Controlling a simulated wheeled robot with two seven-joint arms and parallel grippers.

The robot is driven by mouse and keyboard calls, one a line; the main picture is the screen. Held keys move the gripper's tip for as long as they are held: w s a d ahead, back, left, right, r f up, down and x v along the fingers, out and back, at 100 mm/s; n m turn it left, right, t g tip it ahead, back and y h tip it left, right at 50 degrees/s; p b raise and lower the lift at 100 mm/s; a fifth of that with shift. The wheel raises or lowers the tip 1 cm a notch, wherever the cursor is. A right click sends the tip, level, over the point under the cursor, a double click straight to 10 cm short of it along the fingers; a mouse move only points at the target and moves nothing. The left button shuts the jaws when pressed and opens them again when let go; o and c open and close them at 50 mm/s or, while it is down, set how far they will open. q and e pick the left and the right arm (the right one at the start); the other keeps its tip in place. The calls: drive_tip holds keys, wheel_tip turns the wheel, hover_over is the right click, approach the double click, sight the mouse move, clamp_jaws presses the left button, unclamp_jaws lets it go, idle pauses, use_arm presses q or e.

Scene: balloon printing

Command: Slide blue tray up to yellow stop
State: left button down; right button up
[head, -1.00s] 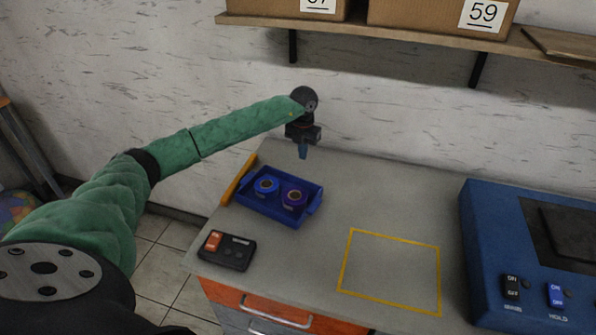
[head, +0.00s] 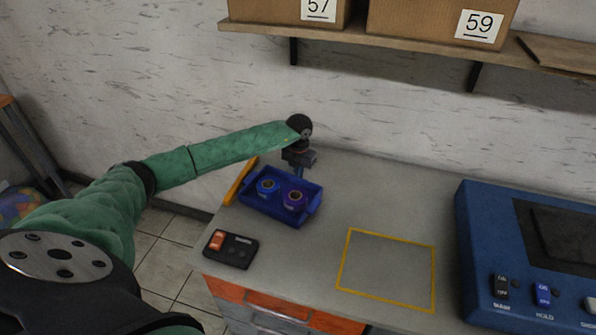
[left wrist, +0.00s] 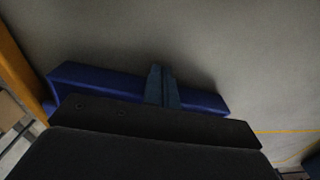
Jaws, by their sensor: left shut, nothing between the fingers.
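The blue tray (head: 277,215) lies on the grey table near its left edge and holds two round items, one blue (head: 267,187) and one purple (head: 294,198). The yellow stop (head: 240,181) is a bar along the table's left edge, close to the tray's left end; whether they touch I cannot tell. My left gripper (head: 299,173) points down just behind the tray's far side, shut and empty. In the left wrist view its fingertips (left wrist: 161,84) overlap the tray's wall (left wrist: 100,78); the gripper body hides the rest of the tray. My right gripper is not in view.
A black switch box (head: 231,249) sits in front of the tray. A yellow outlined square (head: 387,270) marks clear table to the right. A blue machine (head: 520,262) stands at far right. A shelf (head: 400,42) with boxes hangs on the wall above.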

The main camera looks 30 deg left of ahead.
sight(295, 184)
use_arm(q)
drive_tip(key=shift+s, duration=0.3)
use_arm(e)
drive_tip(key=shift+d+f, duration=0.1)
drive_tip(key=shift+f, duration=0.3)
use_arm(q)
drive_tip(key=shift+s, duration=0.1)
drive_tip(key=shift+s+f, duration=0.1)
drive_tip(key=shift+s, duration=0.2)
drive_tip(key=shift+s+b, duration=0.35)
drive_tip(key=shift+s, duration=0.6)
drive_tip(key=shift+w, duration=0.1)
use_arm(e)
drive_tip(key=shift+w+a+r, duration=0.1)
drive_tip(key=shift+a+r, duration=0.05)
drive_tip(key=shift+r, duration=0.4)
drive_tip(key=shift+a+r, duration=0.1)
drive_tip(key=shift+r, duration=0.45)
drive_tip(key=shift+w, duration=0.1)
